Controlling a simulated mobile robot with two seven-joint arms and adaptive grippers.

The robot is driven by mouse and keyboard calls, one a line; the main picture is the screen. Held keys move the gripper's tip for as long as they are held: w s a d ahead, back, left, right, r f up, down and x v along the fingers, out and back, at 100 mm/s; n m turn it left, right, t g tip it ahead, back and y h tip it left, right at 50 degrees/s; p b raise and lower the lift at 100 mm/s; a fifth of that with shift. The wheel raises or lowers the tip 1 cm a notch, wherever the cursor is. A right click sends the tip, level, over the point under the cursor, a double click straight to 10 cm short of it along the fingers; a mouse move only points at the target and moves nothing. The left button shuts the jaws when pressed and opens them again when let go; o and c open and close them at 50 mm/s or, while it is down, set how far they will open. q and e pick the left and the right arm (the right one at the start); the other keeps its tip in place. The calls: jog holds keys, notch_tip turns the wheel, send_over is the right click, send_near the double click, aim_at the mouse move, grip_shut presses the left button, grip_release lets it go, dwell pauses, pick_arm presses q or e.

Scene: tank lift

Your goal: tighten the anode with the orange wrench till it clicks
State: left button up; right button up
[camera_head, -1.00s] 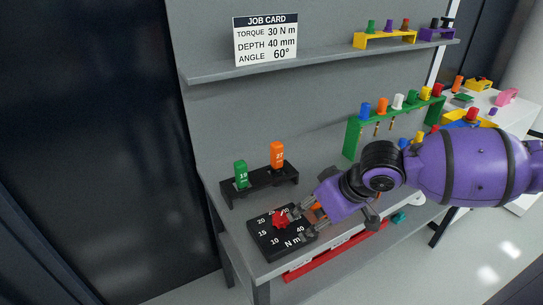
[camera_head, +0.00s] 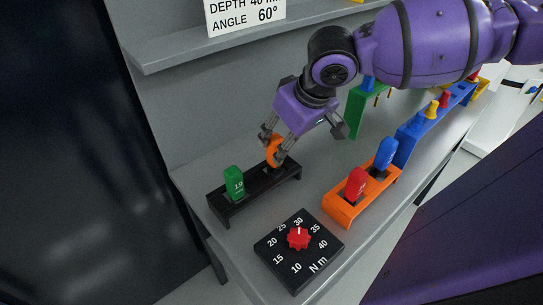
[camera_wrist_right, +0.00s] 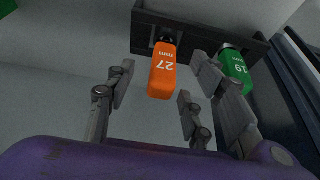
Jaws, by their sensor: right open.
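The orange wrench (camera_head: 274,150), its handle marked 27 mm in the right wrist view (camera_wrist_right: 162,72), stands in a black rack (camera_head: 233,207) beside a green-handled tool (camera_head: 233,183) marked 19. My right gripper (camera_head: 273,147) is at the orange handle. In the right wrist view, my open fingers (camera_wrist_right: 160,90) are spread on either side of the handle; clear contact is not visible. The red knob (camera_head: 299,238) on the black N m dial (camera_head: 285,262) has its white mark toward 30. I cannot make out the anode. My left gripper is not in view.
An orange rack (camera_head: 342,209) with red (camera_head: 355,184) and blue (camera_head: 386,152) handles stands to the right. A blue rack (camera_head: 408,135) and a green rack (camera_head: 355,106) are behind it. The job card (camera_head: 243,14) is partly cut off, showing angle 60°. Grey bench between the racks is clear.

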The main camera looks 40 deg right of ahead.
aim_at(275, 150)
jog(key=x, duration=0.1)
jog(key=b+x, duration=0.1)
jog(key=x, duration=0.3)
jog(key=shift+w+a+r, duration=0.15)
jog(key=shift+w+a, duration=0.05)
jog(key=shift+a, duration=0.1)
jog(key=shift+w, duration=0.15)
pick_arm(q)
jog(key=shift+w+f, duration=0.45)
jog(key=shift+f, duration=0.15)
pick_arm(e)
grip_shut()
